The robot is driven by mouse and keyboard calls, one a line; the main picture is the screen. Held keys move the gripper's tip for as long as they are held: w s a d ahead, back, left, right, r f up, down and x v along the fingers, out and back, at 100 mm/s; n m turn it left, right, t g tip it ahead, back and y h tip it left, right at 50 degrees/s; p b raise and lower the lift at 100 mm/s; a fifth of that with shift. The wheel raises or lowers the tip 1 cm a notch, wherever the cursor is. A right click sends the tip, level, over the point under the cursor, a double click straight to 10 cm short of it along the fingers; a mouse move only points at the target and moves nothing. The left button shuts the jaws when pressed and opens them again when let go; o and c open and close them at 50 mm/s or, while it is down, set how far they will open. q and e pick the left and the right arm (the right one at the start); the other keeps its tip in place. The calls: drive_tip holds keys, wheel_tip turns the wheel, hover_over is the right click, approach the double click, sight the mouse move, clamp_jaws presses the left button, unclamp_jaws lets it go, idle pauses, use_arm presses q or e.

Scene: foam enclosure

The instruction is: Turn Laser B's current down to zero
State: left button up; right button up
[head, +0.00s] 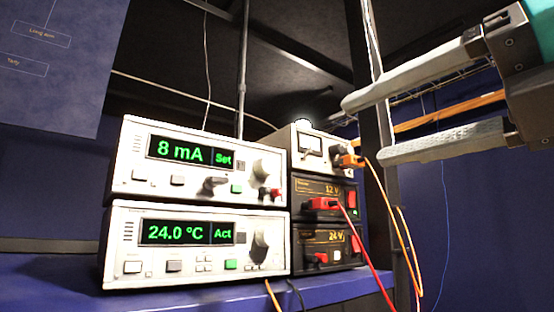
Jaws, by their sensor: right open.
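A white laser current driver (150,139) sits on top of a second white unit (127,248) on a blue shelf at the left. Its green display (187,152) reads 8 mA with "Set" beside it. A grey knob (260,167) is at the right of its front panel. No label reading Laser B is legible. My right gripper (365,128) comes in from the upper right, its two pale fingers apart and empty. It is in the air, right of the units and closer to me, not touching any knob. My left gripper is not in view.
The lower unit's display (186,232) reads 24.0 °C, "Act". Two black supply boxes marked 12 V (347,189) and 24 V (336,237) stand to the right under a small metered box (285,142). Orange and red cables (371,254) hang in front of a dark post.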

sight(270, 165)
drive_tip(key=p+x, duration=0.5)
drive_tip(key=x, duration=0.9)
drive_tip(key=shift+s+a, duration=0.1)
drive_tip(key=shift+s, duration=0.05)
drive_tip(key=shift+w+a, duration=0.35)
drive_tip(key=shift+w, duration=0.1)
drive_tip(key=shift+c, duration=0.3)
clamp_jaws()
